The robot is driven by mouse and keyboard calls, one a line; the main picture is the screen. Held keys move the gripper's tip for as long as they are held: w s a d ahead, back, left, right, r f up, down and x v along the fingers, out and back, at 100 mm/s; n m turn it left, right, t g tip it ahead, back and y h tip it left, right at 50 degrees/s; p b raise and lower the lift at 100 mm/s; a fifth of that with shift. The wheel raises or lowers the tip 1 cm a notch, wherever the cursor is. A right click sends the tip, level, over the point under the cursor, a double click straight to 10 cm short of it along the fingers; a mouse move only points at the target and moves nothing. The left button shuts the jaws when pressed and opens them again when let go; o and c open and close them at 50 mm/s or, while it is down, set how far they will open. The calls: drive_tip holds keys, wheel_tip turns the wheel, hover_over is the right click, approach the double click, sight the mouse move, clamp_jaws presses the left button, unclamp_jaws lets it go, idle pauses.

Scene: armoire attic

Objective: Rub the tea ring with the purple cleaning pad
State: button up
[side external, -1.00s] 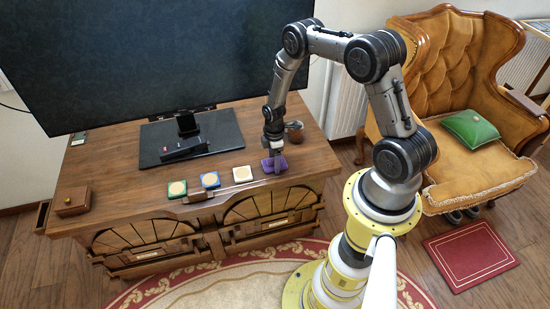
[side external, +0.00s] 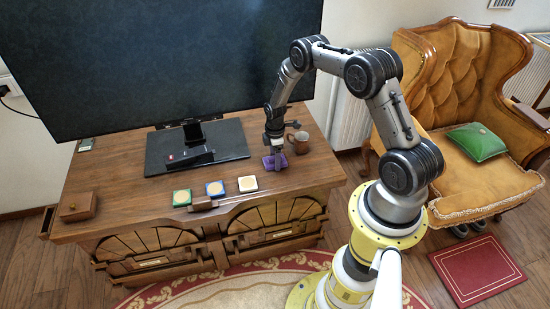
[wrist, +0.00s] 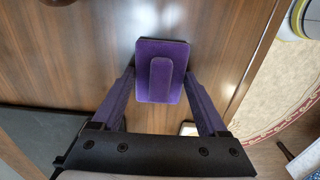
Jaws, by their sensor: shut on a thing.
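The purple cleaning pad (side external: 268,165) is on the wooden cabinet top, left of and in front of the brown mug (side external: 300,142). In the wrist view the pad (wrist: 148,92) is a rounded rectangle with a raised grip strip in its middle. My gripper (side external: 277,153) points down at the pad and is shut on it. In the wrist view the fingers of my gripper (wrist: 160,75) reach the pad's two sides. I cannot make out the tea ring in either view. Whether the pad presses on the wood or hovers just above it is hard to tell.
Green (side external: 181,198), blue (side external: 215,188) and white (side external: 248,184) framed coasters lie in a row to the left. The black television stand (side external: 160,150) is behind them. A small wooden box (side external: 78,205) sits at the far left. The cabinet's front edge is near.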

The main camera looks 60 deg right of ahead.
sight(280, 176)
drive_tip(key=s+a, duration=0.4)
drive_tip(key=shift+s+a, duration=0.25)
drive_tip(key=shift+s, duration=0.05)
drive_tip(key=shift+s+a+r, duration=0.1)
drive_tip(key=shift+r, duration=0.5)
drive_tip(key=shift+s+a+r, duration=0.1)
drive_tip(key=shift+r, duration=3.35)
drive_tip(key=shift+w, duration=0.1)
